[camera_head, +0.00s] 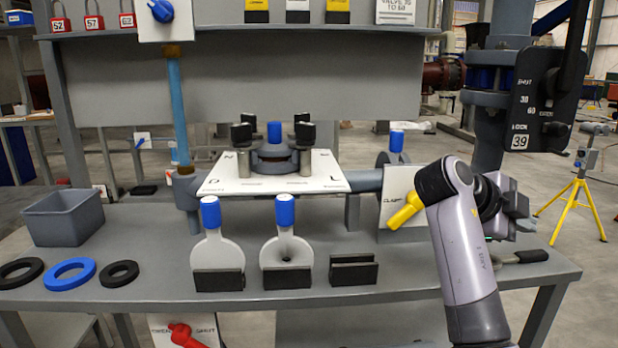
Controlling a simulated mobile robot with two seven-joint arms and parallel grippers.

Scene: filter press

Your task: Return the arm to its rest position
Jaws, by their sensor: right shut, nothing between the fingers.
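My right arm (468,250) rises from the bottom right, its wrist bent over the right end of the grey bench. My right gripper (522,214) is at the far side of the wrist, shut and empty, above the bench's right end. Its fingers are partly hidden by the wrist. A yellow handle (405,211) on a white panel (398,184) stands just left of the arm; I cannot tell how wide the gap is. My left gripper is out of view.
The grey bench (130,275) holds two blue-topped paddle plates (212,250) in black stands, rings (70,275) and a grey bin (64,218). A dark lever plate (540,100) labelled 39 hangs above the gripper. A dark-handled tool (531,257) lies below it. A yellow tripod (580,190) stands right.

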